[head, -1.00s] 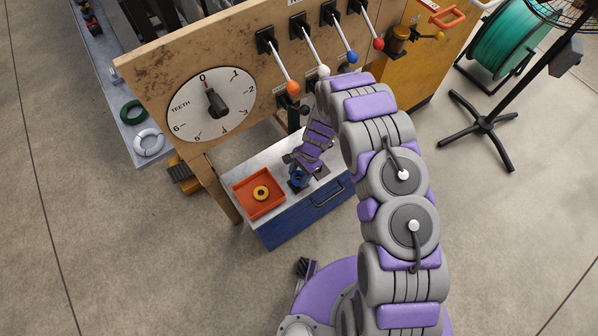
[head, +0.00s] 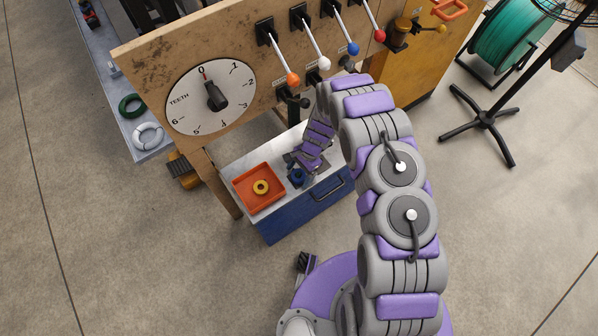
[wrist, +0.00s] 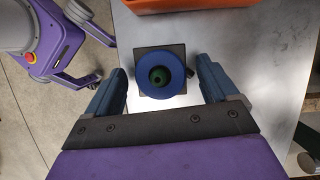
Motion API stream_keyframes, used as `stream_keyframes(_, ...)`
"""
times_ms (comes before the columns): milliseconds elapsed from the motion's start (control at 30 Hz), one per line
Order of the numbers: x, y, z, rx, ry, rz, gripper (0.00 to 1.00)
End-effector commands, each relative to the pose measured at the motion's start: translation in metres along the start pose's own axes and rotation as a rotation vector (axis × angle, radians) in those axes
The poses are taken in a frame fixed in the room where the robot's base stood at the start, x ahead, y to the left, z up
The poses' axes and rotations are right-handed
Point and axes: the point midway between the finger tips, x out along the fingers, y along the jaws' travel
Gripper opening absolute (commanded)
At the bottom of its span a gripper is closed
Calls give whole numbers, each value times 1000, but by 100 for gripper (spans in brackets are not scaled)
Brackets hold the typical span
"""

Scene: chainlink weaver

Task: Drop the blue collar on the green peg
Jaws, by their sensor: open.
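In the head view the blue collar (head: 297,177) is beside and below my gripper (head: 303,163), partly hidden. How far down the peg the collar sits cannot be told.
An orange tray (head: 240,189) holding a yellow ring (head: 261,187) is beside the peg on the blue cabinet (head: 305,213). A wooden panel (head: 160,56) with a dial and several levers rises behind. Green and white rings lie on a side bench at left.

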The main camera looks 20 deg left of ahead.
Motion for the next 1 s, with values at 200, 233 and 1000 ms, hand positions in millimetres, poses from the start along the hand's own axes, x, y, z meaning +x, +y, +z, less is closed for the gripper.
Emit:
stream_keyframes(200, 0, 0, 0, 0, 0, 0, 87)
stream_keyframes(233, -1, 0, 0, 0, 0, 0, 87)
stream_keyframes(1000, -144, -2, -1, 1, 2, -2, 87)
